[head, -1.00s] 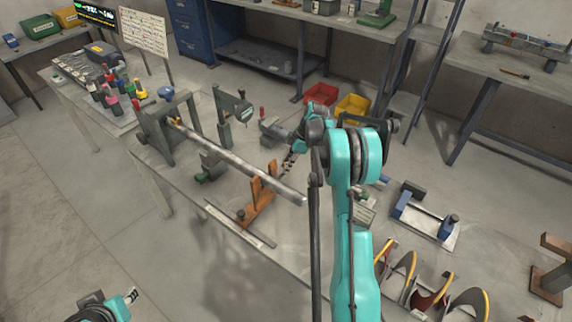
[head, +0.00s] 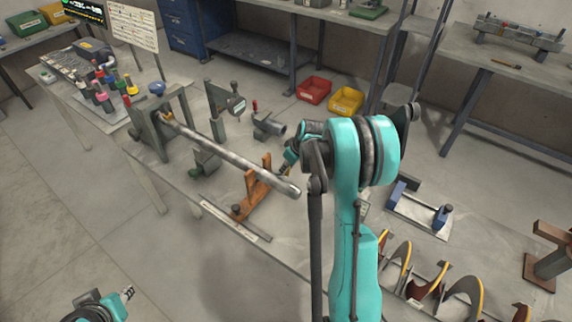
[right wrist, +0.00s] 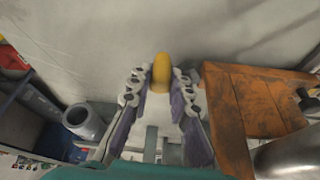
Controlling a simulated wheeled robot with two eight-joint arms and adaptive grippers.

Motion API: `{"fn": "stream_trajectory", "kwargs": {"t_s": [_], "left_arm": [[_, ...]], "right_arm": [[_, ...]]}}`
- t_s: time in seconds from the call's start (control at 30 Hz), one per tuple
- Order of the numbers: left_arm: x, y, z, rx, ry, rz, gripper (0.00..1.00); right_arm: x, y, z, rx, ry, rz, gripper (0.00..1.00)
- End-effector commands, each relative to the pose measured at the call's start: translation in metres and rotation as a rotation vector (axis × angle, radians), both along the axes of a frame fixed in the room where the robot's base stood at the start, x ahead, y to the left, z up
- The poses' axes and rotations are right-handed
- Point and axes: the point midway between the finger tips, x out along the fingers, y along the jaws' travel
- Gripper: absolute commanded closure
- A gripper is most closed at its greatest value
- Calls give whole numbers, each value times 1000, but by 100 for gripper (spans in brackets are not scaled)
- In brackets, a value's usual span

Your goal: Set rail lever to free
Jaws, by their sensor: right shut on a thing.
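A long grey shaft (head: 235,160) runs from a dark upright frame (head: 150,135) to an orange stand (head: 252,197) on the bench. My right gripper (head: 282,170) is low beside the stand, partly hidden by my own arm. In the right wrist view my right gripper (right wrist: 160,85) is closed on a yellow knob (right wrist: 161,72) between its fingertips. The orange stand (right wrist: 260,100) is just to its right there. I cannot tell for sure that the knob belongs to the rail lever. My left gripper (head: 127,292) is at the lower left, away from the bench; its opening is unclear.
A grey cylindrical fitting (head: 269,126) lies behind the stand, and shows in the right wrist view (right wrist: 84,122). A blue-ended cradle (head: 418,212) and curved auger flights (head: 430,280) are to the right. Red (head: 314,90) and yellow (head: 346,100) bins are behind.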

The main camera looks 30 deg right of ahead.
Motion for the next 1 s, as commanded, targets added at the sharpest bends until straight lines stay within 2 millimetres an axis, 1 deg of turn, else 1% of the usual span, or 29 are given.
{"fn": "stream_trajectory", "kwargs": {"t_s": [0.2,0.5,0.7,1.0], "left_arm": [[0,0,-2,0,0,0,70],[0,0,-4,0,0,0,70],[0,0,-4,0,0,0,70],[0,0,-5,0,0,0,70]], "right_arm": [[-10,8,0,-1,1,-191,100],[-17,17,0,-1,1,-392,100],[-20,20,0,0,1,-470,100],[-21,22,0,1,2,-506,100]]}}
